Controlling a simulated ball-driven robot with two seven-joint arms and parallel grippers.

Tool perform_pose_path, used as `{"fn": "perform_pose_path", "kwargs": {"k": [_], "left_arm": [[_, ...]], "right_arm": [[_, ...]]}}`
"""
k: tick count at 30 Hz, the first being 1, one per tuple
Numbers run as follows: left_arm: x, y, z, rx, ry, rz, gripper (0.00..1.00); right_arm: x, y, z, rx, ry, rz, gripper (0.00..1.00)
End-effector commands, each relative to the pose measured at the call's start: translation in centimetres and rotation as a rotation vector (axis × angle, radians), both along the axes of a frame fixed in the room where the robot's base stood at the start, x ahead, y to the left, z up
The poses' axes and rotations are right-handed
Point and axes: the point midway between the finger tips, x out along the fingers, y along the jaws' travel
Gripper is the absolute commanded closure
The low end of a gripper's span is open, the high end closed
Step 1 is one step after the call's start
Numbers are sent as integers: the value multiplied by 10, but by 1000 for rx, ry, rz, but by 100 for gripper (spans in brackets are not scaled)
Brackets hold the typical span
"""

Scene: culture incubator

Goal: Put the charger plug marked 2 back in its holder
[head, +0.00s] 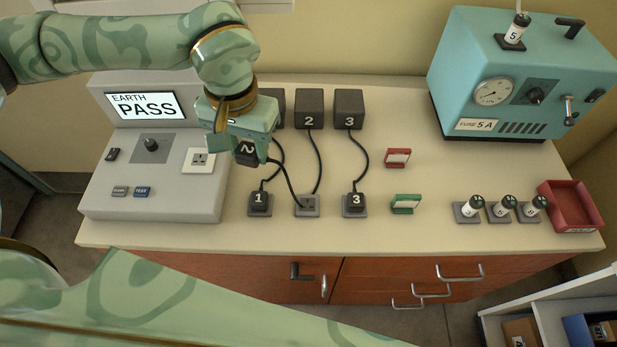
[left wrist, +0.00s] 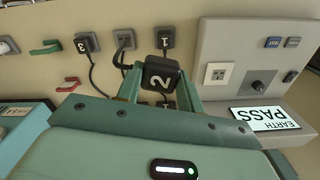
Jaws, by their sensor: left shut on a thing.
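The black plug marked 2 (head: 247,152) is held in my left gripper (head: 244,140), which is shut on it above the bench, close to the tester's right side. The plug also shows in the left wrist view (left wrist: 160,76) between the fingers (left wrist: 162,88). Its cord runs down to the right, towards the holders. The empty holder (head: 307,205) is a grey base between plug 1 (head: 259,200) and plug 3 (head: 354,201), which sit in their own holders. The charger block marked 2 (head: 309,109) stands behind. My right gripper is not in view.
The grey tester (head: 155,205) reads EARTH PASS and has a socket (head: 199,160). A red card stand (head: 398,157) and a green one (head: 407,204) stand right of plug 3. Several fuses, a red tray (head: 572,208) and a teal incubator (head: 520,75) are at the right.

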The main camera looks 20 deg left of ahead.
Motion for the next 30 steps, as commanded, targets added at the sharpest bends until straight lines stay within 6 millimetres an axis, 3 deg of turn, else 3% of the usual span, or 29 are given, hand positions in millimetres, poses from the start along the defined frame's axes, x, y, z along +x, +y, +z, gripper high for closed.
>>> {"fn": "perform_pose_path", "kwargs": {"k": [9, 13, 17, 30], "left_arm": [[33, -58, -90, 3, 5, 171, 99], [40, -80, -118, 1, 5, 239, 99], [42, -89, -128, 0, 3, 272, 99], [43, -90, -130, 0, 2, 275, 99]], "right_arm": [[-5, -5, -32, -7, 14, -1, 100], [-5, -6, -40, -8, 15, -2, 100], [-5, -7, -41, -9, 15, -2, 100], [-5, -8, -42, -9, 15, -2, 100]]}}
